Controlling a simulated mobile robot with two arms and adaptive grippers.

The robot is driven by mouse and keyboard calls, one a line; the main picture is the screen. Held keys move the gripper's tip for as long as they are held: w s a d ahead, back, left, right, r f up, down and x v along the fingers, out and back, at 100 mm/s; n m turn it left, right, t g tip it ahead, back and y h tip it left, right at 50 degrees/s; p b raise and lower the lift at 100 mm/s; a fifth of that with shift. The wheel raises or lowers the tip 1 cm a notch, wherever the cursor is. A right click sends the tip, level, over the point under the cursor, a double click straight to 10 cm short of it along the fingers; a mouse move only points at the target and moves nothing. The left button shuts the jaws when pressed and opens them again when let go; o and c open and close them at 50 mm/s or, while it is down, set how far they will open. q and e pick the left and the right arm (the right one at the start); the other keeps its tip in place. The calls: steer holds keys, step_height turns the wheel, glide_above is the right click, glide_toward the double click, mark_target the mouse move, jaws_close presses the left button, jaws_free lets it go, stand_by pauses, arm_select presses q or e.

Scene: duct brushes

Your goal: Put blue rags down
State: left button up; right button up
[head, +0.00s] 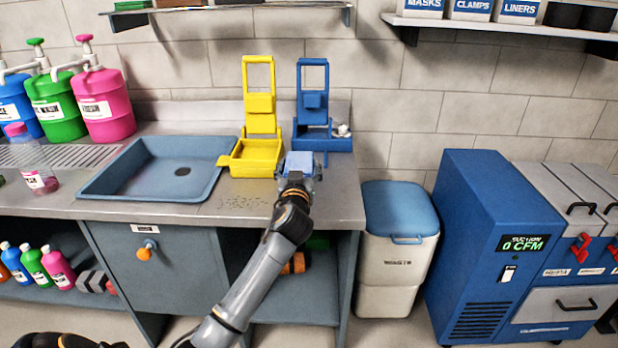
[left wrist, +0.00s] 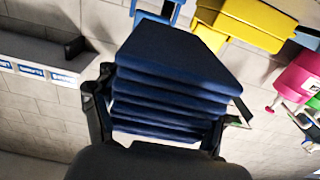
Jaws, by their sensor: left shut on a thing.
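My left gripper (head: 298,172) is over the right end of the counter, in front of the blue holder. It is shut on a stack of folded blue rags (head: 302,157). In the left wrist view the rags (left wrist: 165,85) lie in several dark blue layers between the two fingers (left wrist: 160,125). The blue holder (head: 313,105) has an open frame on top and a low tray below, partly hidden by the gripper and rags. I cannot tell whether the rags touch it. My right gripper is not in view.
A yellow holder (head: 260,100) stands just left of the blue one. A sink (head: 210,150) is set in the counter further left, near several pump bottles. A white waste bin (head: 398,245) with a blue lid and a blue extraction unit (head: 480,220) stand right of the counter.

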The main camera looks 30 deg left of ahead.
arm_select(q)
steer(key=s+a+r, duration=0.1)
steer(key=s+r, duration=0.1)
steer(key=s, duration=0.1)
steer(key=s+a+r, duration=0.1)
steer(key=s, duration=0.2)
steer(key=s+r, duration=0.2)
steer(key=s, duration=0.2)
steer(key=shift+s+a+r, duration=0.1)
steer(key=shift+a+r, duration=0.25)
steer(key=shift+a, duration=0.05)
